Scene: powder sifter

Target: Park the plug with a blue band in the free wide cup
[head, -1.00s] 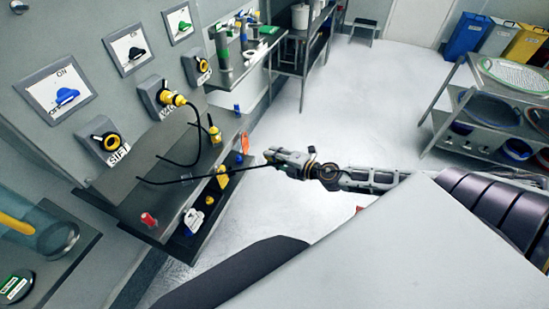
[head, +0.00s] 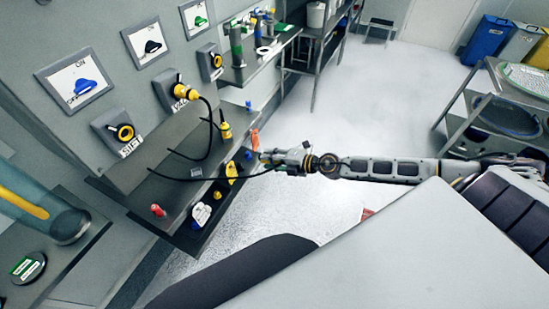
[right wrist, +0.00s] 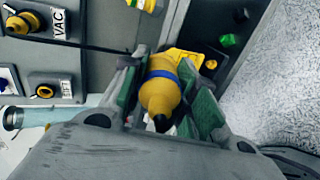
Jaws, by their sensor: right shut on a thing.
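The yellow plug with a blue band (right wrist: 160,92) is between the green-padded fingers of my right gripper (right wrist: 163,74), which is shut on it. In the head view my right gripper (head: 268,158) is at the outer edge of the lower wall shelf, near an orange item (head: 255,138). The plug itself is too small to make out there. A black cable runs left from the gripper over the shelf. In the right wrist view a yellow piece (right wrist: 190,58) shows right behind the plug; I cannot tell whether they touch. I cannot tell which wide cup is free. My left gripper is not in view.
The lower shelf (head: 192,238) also holds a red item (head: 157,210), a white item (head: 200,214) and small yellow pieces. Another yellow plug (head: 180,91) sits in the VAC socket. The SIFT socket (head: 124,132) is empty.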

